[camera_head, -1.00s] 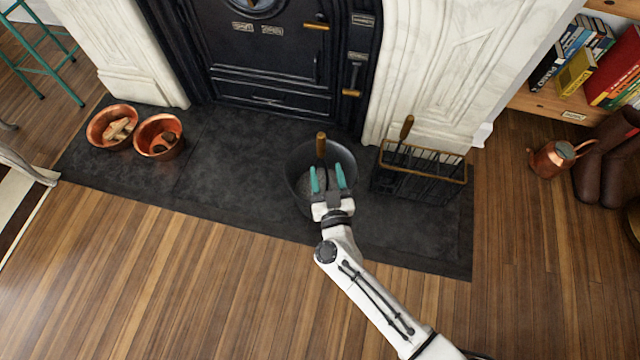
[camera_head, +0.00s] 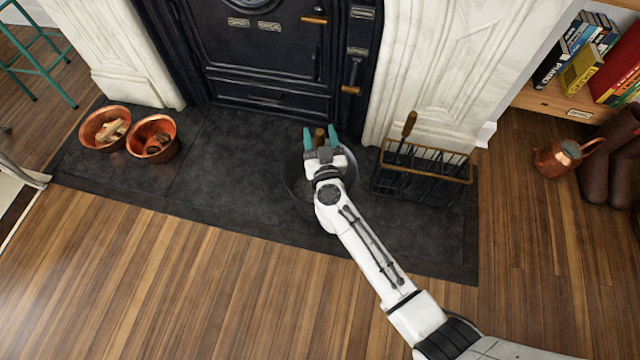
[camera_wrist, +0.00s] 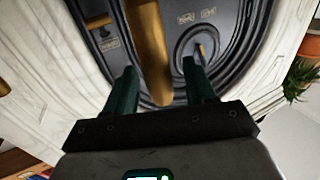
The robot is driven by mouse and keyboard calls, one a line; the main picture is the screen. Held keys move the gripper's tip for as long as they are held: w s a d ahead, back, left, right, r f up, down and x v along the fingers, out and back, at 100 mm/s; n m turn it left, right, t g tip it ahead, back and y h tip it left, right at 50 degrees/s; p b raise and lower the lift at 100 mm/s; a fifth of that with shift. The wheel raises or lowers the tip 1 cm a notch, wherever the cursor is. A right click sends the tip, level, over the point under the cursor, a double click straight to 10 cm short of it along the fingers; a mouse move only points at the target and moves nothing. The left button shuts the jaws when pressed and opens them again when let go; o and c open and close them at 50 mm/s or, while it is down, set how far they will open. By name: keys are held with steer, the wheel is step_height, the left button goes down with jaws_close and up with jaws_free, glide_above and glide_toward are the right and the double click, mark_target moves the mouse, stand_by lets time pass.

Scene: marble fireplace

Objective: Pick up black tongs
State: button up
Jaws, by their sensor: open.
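A tool with an upright brown wooden handle (camera_head: 320,134) stands in the dark round bucket (camera_head: 293,180) on the hearth. Its lower end is hidden, so I cannot tell whether it is the black tongs. My gripper (camera_head: 320,141) is open over the bucket, its teal fingers on either side of the handle in the head view. In the wrist view the handle (camera_wrist: 148,45) is large, close to my gripper (camera_wrist: 160,72) and nearer the left finger. I cannot tell whether it touches. Another wooden-handled tool (camera_head: 408,125) stands in the wire rack (camera_head: 430,185) at the right.
The black stove (camera_head: 265,60) stands behind the bucket between white marble pillars. Two copper pots (camera_head: 153,137) sit at the hearth's left. A copper jug (camera_head: 557,158) and a bookshelf (camera_head: 560,104) are at the right. The middle left of the hearth is clear.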

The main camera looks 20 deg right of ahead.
jaws_close()
stand_by(0.5)
steer(key=shift+r, duration=0.1)
stand_by(0.8)
